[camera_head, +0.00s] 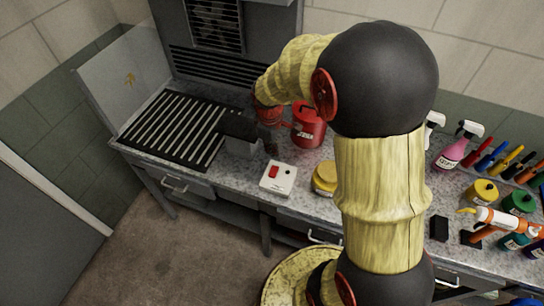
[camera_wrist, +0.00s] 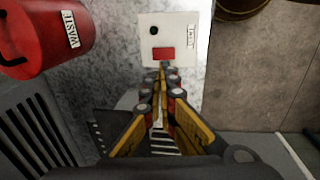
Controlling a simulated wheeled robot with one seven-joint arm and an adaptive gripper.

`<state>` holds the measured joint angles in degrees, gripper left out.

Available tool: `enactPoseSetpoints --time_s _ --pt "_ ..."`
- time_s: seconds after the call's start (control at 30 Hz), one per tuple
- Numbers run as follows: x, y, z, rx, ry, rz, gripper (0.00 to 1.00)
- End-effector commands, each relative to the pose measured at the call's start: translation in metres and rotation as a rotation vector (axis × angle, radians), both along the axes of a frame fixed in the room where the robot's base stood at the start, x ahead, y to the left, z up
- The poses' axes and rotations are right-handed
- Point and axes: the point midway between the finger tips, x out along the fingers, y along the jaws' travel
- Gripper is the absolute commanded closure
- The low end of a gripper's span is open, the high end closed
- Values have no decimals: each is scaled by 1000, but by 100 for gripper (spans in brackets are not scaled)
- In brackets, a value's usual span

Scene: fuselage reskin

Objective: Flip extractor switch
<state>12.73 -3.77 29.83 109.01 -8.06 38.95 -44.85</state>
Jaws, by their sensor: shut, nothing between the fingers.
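The extractor switch is a white box (camera_head: 278,179) on the grey speckled bench, with a red rocker (camera_head: 273,171) and a small dark round spot on its top. In the wrist view the box (camera_wrist: 190,48) shows its red rocker (camera_wrist: 163,53), the dark spot and a label. My gripper (camera_wrist: 161,72) is shut and empty, with its fingertips just below the rocker in that view. Whether they touch it I cannot tell. In the head view my gripper (camera_head: 270,148) points down behind the box, partly hidden by my wrist.
A red waste can (camera_head: 309,127) stands close behind the box, and a yellow tin (camera_head: 325,179) is to its right. A slatted black grille (camera_head: 172,130) with a grey block is to the left. Bottles and tools crowd the right of the bench.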

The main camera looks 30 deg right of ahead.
Motion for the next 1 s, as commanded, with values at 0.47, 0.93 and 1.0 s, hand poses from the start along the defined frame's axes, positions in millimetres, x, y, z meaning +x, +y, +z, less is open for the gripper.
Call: enactPoseSetpoints --time_s 0.47,0.93,1.0 --pt "6 -9 -90 2 4 -3 100" --pt "11 -14 -127 0 0 -3 100" --pt "11 -14 -127 0 0 -3 100"
